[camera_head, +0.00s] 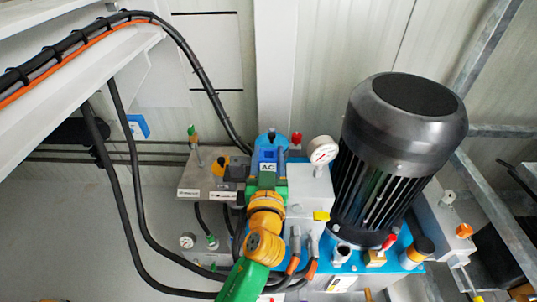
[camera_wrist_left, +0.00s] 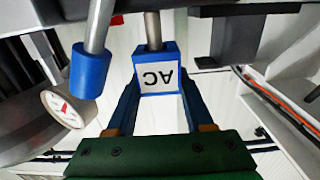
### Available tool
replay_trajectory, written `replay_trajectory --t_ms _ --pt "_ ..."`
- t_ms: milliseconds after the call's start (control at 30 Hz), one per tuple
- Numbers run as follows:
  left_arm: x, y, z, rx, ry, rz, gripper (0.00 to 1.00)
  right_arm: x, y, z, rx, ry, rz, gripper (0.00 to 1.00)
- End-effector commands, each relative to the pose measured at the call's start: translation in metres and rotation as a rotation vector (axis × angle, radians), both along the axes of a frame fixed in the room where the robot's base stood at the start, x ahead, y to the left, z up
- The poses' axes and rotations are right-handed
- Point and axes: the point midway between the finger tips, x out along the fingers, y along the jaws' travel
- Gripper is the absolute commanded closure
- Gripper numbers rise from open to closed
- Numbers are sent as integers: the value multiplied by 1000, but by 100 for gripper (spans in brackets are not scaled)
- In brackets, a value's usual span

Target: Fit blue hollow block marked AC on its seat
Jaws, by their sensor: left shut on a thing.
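The blue hollow block marked AC (camera_wrist_left: 157,75) is between the blue fingers of my left gripper (camera_wrist_left: 158,98), with its label upside down in the wrist view. The gripper is shut on it. A metal rod (camera_wrist_left: 153,30) meets the block's far end in that view; I cannot tell whether it enters the block. My right gripper is not in view.
A second metal rod carries a blue piece (camera_wrist_left: 90,70) beside the block. A pressure gauge (camera_head: 322,150) and a large black motor (camera_head: 400,150) stand close on the right. A metal manifold (camera_head: 205,175) is on the left. Dark hoses hang at the left.

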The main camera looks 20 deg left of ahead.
Motion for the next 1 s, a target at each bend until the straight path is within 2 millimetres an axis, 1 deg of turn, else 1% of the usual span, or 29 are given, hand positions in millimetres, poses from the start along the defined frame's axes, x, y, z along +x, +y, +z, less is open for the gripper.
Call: replay_trajectory --t_ms 100,267,700,1000 --pt "0 -1 -3 -8 -1 -1 100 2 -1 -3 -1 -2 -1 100" --pt "0 -2 1 -10 -2 -1 100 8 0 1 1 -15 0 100" --pt "0 -2 25 -9 -2 -1 100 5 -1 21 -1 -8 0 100" --pt "0 -2 24 -9 -4 -1 100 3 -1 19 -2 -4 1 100"
